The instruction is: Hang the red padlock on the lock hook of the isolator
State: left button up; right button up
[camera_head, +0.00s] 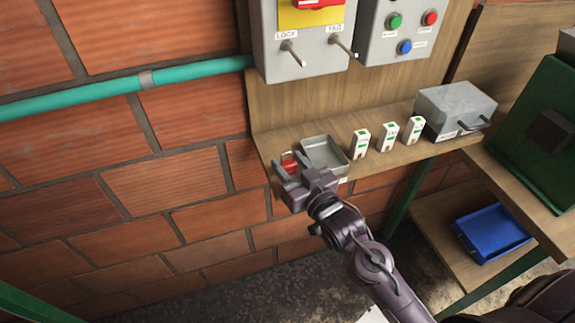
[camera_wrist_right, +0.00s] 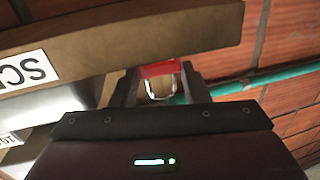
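The red padlock (camera_head: 289,162) is at the left end of the wooden shelf, left of the metal tray. In the right wrist view its red body (camera_wrist_right: 160,69) fills the gap between my right gripper's fingers (camera_wrist_right: 160,84), with the pale shackle toward the camera. My right gripper (camera_head: 292,176) appears shut on it; I cannot tell whether the padlock still touches the shelf. The grey isolator (camera_head: 300,60) is on the board above, with a red handle on a yellow plate. Its lock hook (camera_head: 293,53) sticks out under the LOCK label. My left gripper is not in view.
The metal tray (camera_head: 325,151) stands close right of the padlock. Several small white boxes (camera_head: 387,137) and a grey case (camera_head: 455,108) stand further right. A second peg (camera_head: 343,47) sits under TAG. A teal pipe (camera_head: 110,90) runs along the brick wall.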

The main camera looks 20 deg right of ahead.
jog(key=c, duration=0.4)
notch_tip(320, 180, up, 10)
jog(key=b, duration=0.1)
jog(key=s+d+f+m+h, duration=0.2)
jog(key=s+d+f+h, duration=0.1)
jog(key=s+f, duration=0.8)
jog(key=shift+s+d+m+h, duration=0.3)
jog(key=shift+s+d+h, duration=0.15)
jog(key=shift+s, duration=0.6)
